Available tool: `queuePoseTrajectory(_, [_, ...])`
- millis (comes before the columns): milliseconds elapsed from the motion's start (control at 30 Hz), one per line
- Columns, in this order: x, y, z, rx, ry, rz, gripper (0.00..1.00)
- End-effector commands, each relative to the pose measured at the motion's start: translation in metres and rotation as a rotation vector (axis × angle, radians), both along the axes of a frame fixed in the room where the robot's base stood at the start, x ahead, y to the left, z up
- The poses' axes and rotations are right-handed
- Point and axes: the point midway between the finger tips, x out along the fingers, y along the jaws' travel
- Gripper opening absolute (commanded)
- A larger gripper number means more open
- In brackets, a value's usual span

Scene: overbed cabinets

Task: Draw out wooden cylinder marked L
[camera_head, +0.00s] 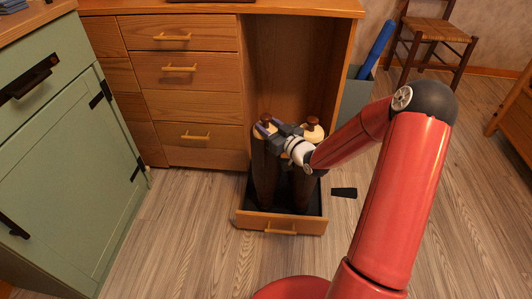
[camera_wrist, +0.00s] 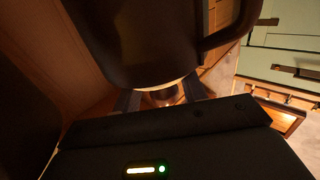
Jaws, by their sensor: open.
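Two tall dark cylinders stand upright in the pulled-out bottom drawer (camera_head: 250,219), the left cylinder (camera_head: 265,175) and the right cylinder (camera_head: 303,190). Each has a pale top and a brown knob. No letter L is readable on either. My gripper (camera_head: 268,128) is at the top of the left cylinder and partly covers it. In the wrist view, the fingers of my gripper (camera_wrist: 163,98) are open, one on each side of a brown knob (camera_wrist: 162,96). Beyond it is a dark body (camera_wrist: 140,40) with a pale rim and a curved handle. Contact is unclear.
The wooden cabinet (camera_head: 190,103) has shut drawers left of the opening. A green cabinet (camera_head: 75,165) stands at the left. A bin (camera_head: 355,98) with a blue roll (camera_head: 376,50) is behind my arm. A small black object (camera_head: 344,192) lies right of the drawer. Floor in front is clear.

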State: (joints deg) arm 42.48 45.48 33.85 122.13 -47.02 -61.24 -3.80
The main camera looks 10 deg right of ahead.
Motion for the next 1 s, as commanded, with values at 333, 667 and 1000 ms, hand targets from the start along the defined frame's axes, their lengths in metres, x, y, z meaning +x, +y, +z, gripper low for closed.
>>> queuePoseTrajectory(333, [0.0121,0.0063,0.0004,0.0,0.001,-0.001,0.42])
queuePoseTrajectory(667, [0.0119,0.0061,0.0006,0.0,0.0,0.0,0.03])
queuePoseTrajectory(1000, [0.0121,0.0062,0.0014,0.0,-0.001,0.0,0.0])
